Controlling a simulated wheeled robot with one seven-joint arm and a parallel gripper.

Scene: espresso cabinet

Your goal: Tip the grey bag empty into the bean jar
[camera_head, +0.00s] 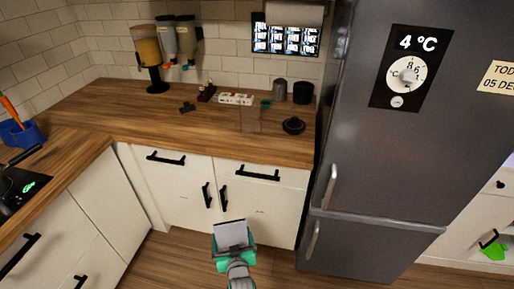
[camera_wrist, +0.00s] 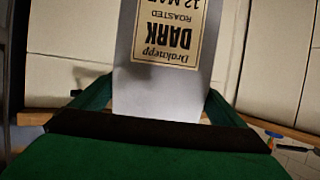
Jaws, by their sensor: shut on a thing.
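My gripper (camera_head: 233,248) is in front of the white lower cabinets, below the counter. It is shut on the grey bag (camera_head: 231,232). In the wrist view the bag (camera_wrist: 170,95) stands between the green fingers, with a tan label reading "DARK ROASTED" upside down in the picture. The bag's far end is cut off there, so I cannot see its opening. A faint clear jar (camera_head: 251,120), seemingly the bean jar, stands on the wooden counter, well beyond my gripper. A dark round lid-like piece (camera_head: 293,125) lies to its right.
The fridge (camera_head: 390,140) stands right of the counter. A white power strip (camera_head: 236,99) and dark canisters (camera_head: 302,92) are behind the jar. Dispensers (camera_head: 148,50) stand at the back left. The counter's front left (camera_head: 130,115) is clear.

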